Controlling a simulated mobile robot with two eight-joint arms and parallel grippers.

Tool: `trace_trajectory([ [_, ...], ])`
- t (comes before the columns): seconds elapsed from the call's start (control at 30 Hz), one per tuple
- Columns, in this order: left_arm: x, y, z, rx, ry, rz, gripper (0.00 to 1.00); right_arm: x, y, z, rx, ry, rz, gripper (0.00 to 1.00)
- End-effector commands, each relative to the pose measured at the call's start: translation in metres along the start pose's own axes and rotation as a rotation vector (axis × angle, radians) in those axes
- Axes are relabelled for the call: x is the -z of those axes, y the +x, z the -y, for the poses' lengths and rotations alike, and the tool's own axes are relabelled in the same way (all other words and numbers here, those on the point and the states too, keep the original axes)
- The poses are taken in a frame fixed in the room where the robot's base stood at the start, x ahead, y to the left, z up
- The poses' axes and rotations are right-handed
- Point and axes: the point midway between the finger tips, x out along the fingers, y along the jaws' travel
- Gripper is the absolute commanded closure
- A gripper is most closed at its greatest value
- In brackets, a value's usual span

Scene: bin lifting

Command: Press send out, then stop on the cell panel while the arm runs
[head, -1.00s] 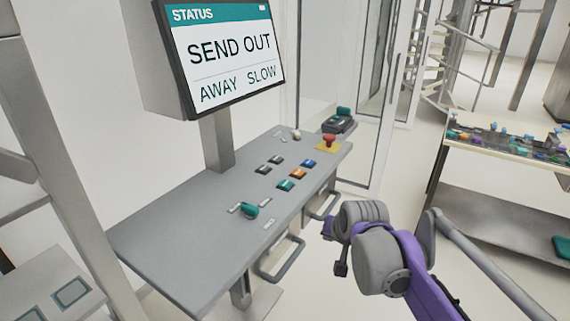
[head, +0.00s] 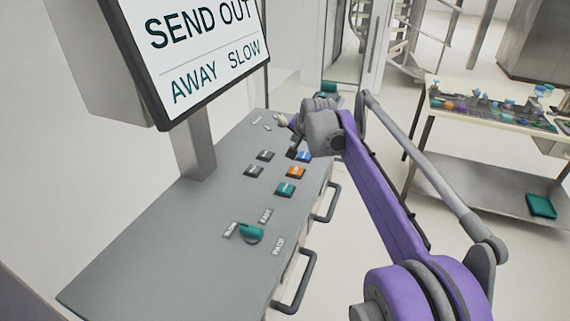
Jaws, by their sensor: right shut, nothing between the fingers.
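The cell panel (head: 160,235) is a grey sloped console with a green button (head: 285,189), an orange button (head: 296,172), a blue button (head: 304,156) and two black buttons (head: 254,171). Their labels are too small to read. My right gripper (head: 291,152) is shut and empty, low over the panel beside the blue button; I cannot tell whether it touches anything. My arm hides the red mushroom button on its yellow plate. The status screen (head: 200,50) reads SEND OUT, AWAY, SLOW. My left gripper is out of view.
A green selector knob (head: 250,232) sits near the panel's front, and a pale knob (head: 281,119) at its far end. Handles (head: 295,283) stick out along the right edge. A workbench with coloured parts (head: 490,108) stands at the right.

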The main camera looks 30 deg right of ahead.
Motion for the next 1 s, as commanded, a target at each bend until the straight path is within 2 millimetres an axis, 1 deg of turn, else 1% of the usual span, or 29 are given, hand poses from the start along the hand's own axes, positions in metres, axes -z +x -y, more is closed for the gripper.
trace_trajectory([
  [0.37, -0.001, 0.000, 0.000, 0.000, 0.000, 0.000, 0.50, 0.001, 0.001, 0.000, 0.000, 0.003, -0.002, 1.00],
  [0.57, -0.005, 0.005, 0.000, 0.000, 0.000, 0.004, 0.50, -0.003, 0.006, -0.004, -0.001, 0.003, -0.001, 1.00],
  [0.77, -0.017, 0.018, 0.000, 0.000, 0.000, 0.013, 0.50, -0.013, 0.020, -0.015, -0.001, 0.002, -0.001, 1.00],
  [1.0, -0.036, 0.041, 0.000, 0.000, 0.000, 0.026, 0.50, -0.032, 0.044, -0.033, -0.001, 0.002, -0.001, 1.00],
])
